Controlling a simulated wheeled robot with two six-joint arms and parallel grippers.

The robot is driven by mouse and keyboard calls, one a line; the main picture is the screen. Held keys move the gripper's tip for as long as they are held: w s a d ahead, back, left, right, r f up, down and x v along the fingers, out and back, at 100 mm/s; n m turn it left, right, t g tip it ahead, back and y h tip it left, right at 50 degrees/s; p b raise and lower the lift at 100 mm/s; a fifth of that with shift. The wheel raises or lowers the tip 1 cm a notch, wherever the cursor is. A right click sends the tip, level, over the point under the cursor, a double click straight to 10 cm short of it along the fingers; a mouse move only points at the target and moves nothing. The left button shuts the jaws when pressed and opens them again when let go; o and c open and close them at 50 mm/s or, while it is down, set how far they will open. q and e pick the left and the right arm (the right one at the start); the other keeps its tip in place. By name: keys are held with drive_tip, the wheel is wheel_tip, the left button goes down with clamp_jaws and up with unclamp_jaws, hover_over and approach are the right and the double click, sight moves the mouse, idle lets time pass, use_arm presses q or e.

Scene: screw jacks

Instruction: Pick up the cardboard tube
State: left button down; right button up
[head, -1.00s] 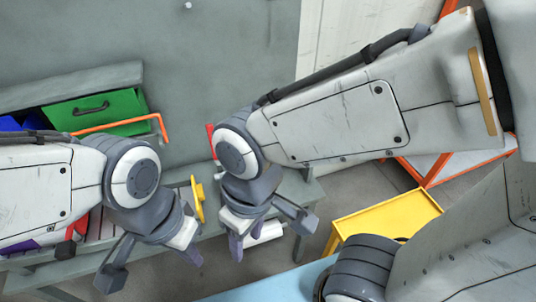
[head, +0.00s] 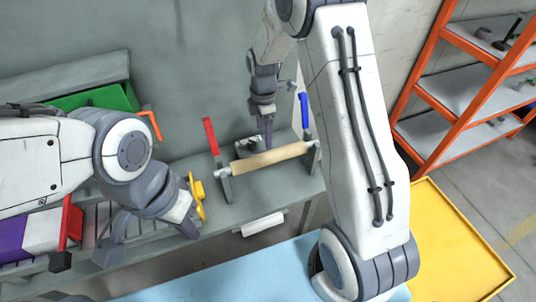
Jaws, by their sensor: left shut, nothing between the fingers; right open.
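The tan cardboard tube (head: 270,158) lies roughly level on a rod between two grey stands on the bench, the left one with a red handle (head: 210,135) and the right one with a blue handle (head: 304,110). My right gripper (head: 268,138) is open and empty. It points down just behind the tube's middle in the picture; I cannot tell whether it touches the tube. My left gripper (head: 190,231) is shut and empty, low at the left over the bench's front edge, well apart from the tube.
The grey bench (head: 290,191) carries a yellow object (head: 196,196) left of the stands. A green bin (head: 95,97) stands at the back left. A white roll (head: 262,224) hangs at the bench front. Orange shelves (head: 460,85) and a yellow table (head: 455,250) are at right.

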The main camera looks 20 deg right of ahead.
sight(269, 153)
drive_tip(key=shift+w+d+f+n, duration=0.2)
drive_tip(key=shift+d+f, duration=0.25)
drive_tip(key=shift+f, duration=0.15)
drive_tip(key=shift+w+d+f+n, duration=0.1)
drive_tip(key=shift+w+d+f, duration=0.1)
drive_tip(key=shift+d+f, duration=0.3)
wheel_tip(269, 153, down, 4)
drive_tip(key=shift+a+f+p, duration=0.1)
drive_tip(key=shift+f+p, duration=0.05)
drive_tip(key=shift+p, duration=0.55)
drive_tip(key=f+p, duration=0.1)
drive_tip(key=f, duration=0.1)
drive_tip(key=s+f+p, duration=0.1)
drive_tip(key=f, duration=0.1)
drive_tip(key=shift+f, duration=0.65)
drive_tip(key=shift+w, duration=0.1)
clamp_jaws()
